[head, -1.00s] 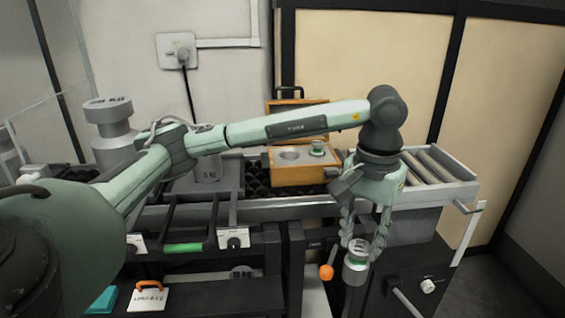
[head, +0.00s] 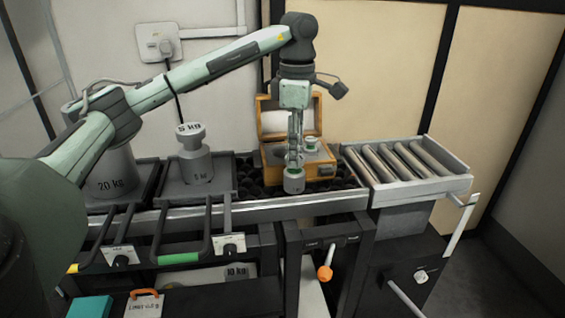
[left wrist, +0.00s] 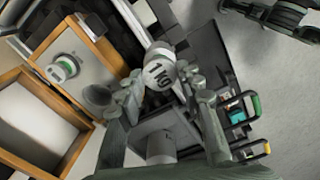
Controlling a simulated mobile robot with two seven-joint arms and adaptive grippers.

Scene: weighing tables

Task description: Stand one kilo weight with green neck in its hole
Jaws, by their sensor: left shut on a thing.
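My left gripper (head: 294,162) points down and is shut on a one kilo weight (head: 293,183), a grey cylinder with a bit of green at its neck. The weight hangs upright in front of the open wooden box (head: 323,172). In the left wrist view its face reads "1 KG" (left wrist: 158,74), between the fingers (left wrist: 165,92). Another weight with a green neck (head: 311,145) stands in the box top; it also shows in the left wrist view (left wrist: 62,68). The box's empty hole is hidden behind my gripper in the head view. My right gripper is not in view.
Black bumpy matting (head: 252,182) surrounds the box. An orange-knobbed lever (head: 325,272) is below.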

